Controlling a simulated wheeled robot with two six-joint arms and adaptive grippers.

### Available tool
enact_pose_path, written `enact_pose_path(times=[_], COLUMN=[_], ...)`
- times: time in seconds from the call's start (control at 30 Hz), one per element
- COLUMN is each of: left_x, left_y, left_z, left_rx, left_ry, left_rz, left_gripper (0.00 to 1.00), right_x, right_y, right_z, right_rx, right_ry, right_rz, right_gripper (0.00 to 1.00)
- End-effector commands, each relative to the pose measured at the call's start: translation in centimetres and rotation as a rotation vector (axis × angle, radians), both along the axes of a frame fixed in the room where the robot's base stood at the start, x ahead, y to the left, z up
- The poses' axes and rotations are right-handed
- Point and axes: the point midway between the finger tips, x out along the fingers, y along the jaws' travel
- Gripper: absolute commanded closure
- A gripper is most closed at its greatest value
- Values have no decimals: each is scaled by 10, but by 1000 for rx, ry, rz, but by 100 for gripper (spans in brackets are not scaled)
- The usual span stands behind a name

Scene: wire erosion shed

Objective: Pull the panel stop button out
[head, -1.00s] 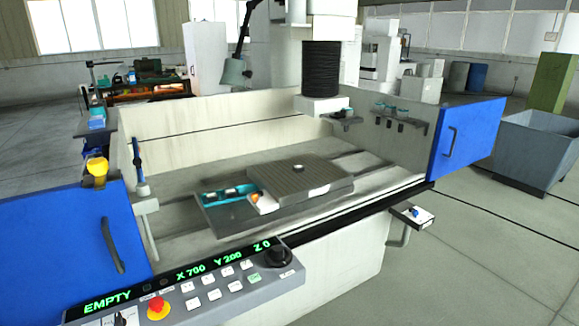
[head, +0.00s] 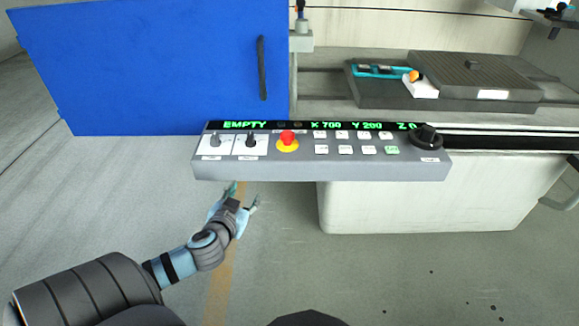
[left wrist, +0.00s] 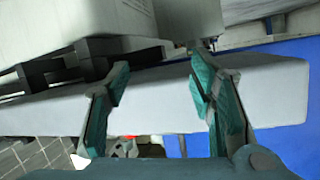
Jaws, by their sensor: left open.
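The stop button (head: 288,137) is a red mushroom head on a yellow ring, on the left half of the grey control panel (head: 330,171). My left gripper (head: 244,194) is below the panel's front edge and left of the button, apart from it. Its fingers are spread and empty. In the left wrist view the open green-padded fingers (left wrist: 165,92) stand in front of a long grey panel face (left wrist: 165,100). A small red patch shows low between them, too small to identify. My right gripper is not in view.
Two black rotary switches (head: 250,140) sit left of the button and white keys (head: 345,149) right of it. A large black knob (head: 427,135) is at the panel's right end. A blue door (head: 150,70) stands behind. The floor in front is clear.

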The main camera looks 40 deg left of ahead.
Motion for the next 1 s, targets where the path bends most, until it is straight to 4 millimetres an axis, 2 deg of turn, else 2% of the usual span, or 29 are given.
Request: enact_pose_path(times=[0.03, 0.1, 0.2, 0.23, 0.37, 0.57, 0.67, 0.8, 1.0], left_x=[10, 21, 26, 27, 42, 89, 115, 144, 163], left_y=[-14, -32, -50, -52, -49, -36, -30, -22, -17], left_z=[21, 68, 104, 109, 113, 113, 114, 114, 114], left_rx=[-6, -33, -72, -78, -84, -88, -91, -89, -87], left_ry=[-112, -258, -370, -384, -396, -398, -396, -393, -390], left_rz=[-37, -98, -157, -164, -165, -163, -164, -165, -166], left_gripper=[50, 50, 50, 50, 50, 50, 50, 50, 50], right_x=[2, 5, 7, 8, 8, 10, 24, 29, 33], right_y=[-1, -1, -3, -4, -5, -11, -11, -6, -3], right_z=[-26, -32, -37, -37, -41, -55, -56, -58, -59], right_rx=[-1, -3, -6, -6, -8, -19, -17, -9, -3], right_ry=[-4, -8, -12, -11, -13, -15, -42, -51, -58], right_rz=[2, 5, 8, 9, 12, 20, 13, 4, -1], right_gripper=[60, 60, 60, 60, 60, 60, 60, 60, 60])
